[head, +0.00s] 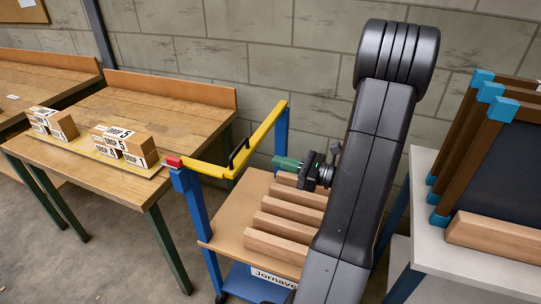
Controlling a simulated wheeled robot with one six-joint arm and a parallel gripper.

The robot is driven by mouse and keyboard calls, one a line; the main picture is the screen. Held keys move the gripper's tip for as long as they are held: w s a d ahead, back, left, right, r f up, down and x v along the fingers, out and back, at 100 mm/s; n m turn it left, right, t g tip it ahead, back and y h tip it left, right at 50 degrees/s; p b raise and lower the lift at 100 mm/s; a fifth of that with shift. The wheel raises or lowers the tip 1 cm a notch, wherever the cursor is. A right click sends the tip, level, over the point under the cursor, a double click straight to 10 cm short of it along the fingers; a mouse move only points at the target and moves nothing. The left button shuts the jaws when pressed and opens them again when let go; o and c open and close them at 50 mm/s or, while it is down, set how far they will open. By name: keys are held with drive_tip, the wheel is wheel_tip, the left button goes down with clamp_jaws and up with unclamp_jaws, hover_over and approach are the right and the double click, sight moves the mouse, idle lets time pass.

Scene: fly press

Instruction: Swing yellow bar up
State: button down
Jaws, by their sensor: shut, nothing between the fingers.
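The yellow bar (263,131) runs between two blue posts of a cart with a wooden deck. It bends in the middle, low near the left post and rising toward the right post. A black handle (238,152) sits on the bar, and a red piece (173,162) is at its left end, at the top of the left blue post (194,205). My gripper (277,161), with green fingers, is shut and empty. It points left toward the bar, above the deck, and appears apart from bar and handle.
Wooden blocks (285,222) lie in a row on the cart deck (222,232). A wooden bench (150,103) with labelled boxes (125,142) stands left. A grey table (480,262) with framed panels (480,135) stands right. My arm hides part of the cart.

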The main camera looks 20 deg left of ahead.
sight(251, 154)
drive_tip(key=a, duration=0.6)
drive_tip(key=a+p, duration=0.1)
drive_tip(key=a, duration=0.2)
drive_tip(key=shift+w+a+r, duration=0.15)
drive_tip(key=shift+w+r, duration=0.05)
drive_tip(key=shift+w, duration=0.05)
